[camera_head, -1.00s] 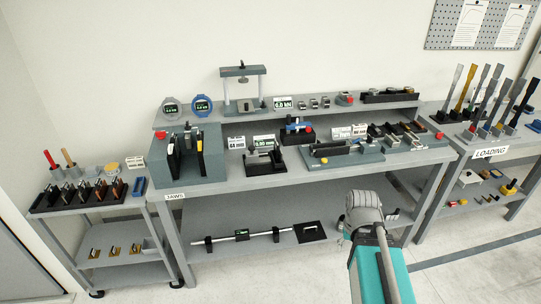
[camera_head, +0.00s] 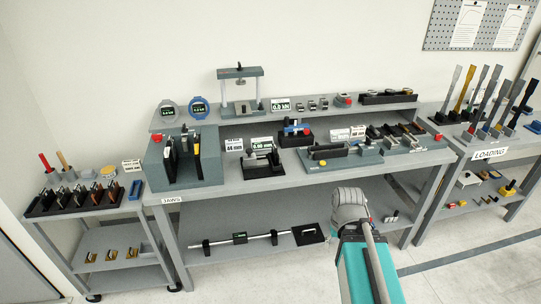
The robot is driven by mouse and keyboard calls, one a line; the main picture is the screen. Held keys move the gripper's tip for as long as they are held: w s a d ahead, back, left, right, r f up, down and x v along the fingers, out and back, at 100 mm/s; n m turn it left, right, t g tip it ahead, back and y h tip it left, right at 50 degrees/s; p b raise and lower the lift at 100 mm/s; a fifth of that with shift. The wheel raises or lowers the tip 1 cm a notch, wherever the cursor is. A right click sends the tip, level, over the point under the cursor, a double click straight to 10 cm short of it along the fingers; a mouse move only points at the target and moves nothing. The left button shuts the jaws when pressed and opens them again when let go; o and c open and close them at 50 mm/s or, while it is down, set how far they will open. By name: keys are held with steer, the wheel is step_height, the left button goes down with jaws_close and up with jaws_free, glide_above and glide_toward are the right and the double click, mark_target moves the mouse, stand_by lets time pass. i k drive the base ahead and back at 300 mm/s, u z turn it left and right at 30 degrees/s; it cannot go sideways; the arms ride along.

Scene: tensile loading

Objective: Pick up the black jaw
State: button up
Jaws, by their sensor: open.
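On the small grey cart at the left, a black rack (camera_head: 45,209) holds a row of several small jaws (camera_head: 83,193), with dark, metallic and brown faces. They are too small for me to tell which one is the black jaw. More small jaw-like pieces (camera_head: 91,257) with yellowish parts lie on the cart's lower shelf. My arm, grey and teal, shows at the bottom right of centre, in front of the workbench and far from the cart. My gripper's fingers are not visible.
The grey workbench (camera_head: 260,182) with a "JAWS" sign (camera_head: 171,199) carries a grey fixture (camera_head: 205,172) and several devices. A long bar tool (camera_head: 262,237) lies on its lower shelf. The "LOADING" bench (camera_head: 455,140) stands at the right. Floor in front is clear.

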mark_target(275, 157)
steer(key=i, duration=0.9)
steer(key=z, duration=0.05)
